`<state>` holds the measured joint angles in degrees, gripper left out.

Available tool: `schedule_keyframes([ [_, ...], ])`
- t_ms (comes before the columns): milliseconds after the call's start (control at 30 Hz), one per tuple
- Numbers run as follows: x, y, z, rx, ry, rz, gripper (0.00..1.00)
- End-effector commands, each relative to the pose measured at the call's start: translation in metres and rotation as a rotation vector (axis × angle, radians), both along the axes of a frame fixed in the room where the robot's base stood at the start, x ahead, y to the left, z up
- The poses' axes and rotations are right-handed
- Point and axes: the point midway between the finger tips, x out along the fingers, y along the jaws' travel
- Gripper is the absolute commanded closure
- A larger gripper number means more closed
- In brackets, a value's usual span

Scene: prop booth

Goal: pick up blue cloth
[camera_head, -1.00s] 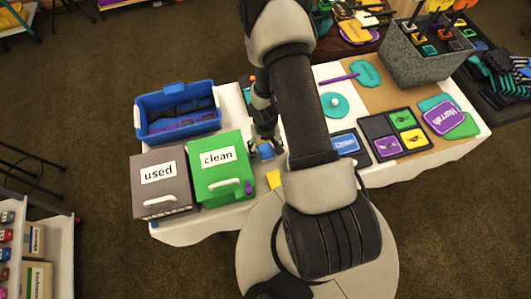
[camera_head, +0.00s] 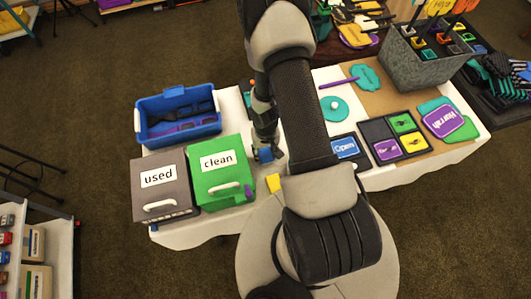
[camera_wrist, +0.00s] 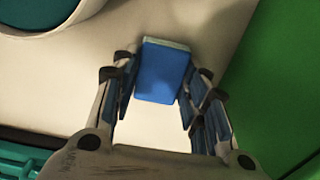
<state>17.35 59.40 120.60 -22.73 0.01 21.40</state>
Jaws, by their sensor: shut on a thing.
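The blue cloth (camera_wrist: 162,72) is a small folded blue block with a paler edge. In the wrist view it sits between the fingertips of my gripper (camera_wrist: 160,80), which is shut on it. In the head view my gripper (camera_head: 264,148) points down at the white table, just right of the green "clean" box, with the blue cloth (camera_head: 266,155) at its tips. I cannot tell whether the cloth still touches the table.
The green "clean" box (camera_head: 222,180) stands close left of my gripper, with the grey "used" box (camera_head: 160,178) beyond it. A blue crate (camera_head: 178,131) is behind them. A yellow piece (camera_head: 273,183) lies near the front edge. Signs lie to the right.

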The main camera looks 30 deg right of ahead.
Motion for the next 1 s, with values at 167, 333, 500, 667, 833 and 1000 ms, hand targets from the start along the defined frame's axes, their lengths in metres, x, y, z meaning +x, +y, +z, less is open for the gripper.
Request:
schedule_keyframes([
  [167, 0.0, 0.0, 0.008, 0.0, 0.0, 0.0, 0.8],
  [333, 0.0, 0.0, 0.026, 0.0, 0.0, 0.0, 0.8],
  [500, 0.0, 0.0, 0.053, 0.0, 0.0, 0.0, 0.8],
  [667, 0.0, 0.0, 0.084, 0.0, 0.0, 0.0, 0.8],
  [833, 0.0, 0.0, 0.121, 0.0, 0.0, 0.0, 0.8],
  [1000, 0.0, 0.0, 0.154, 0.0, 0.0, 0.0, 0.8],
])
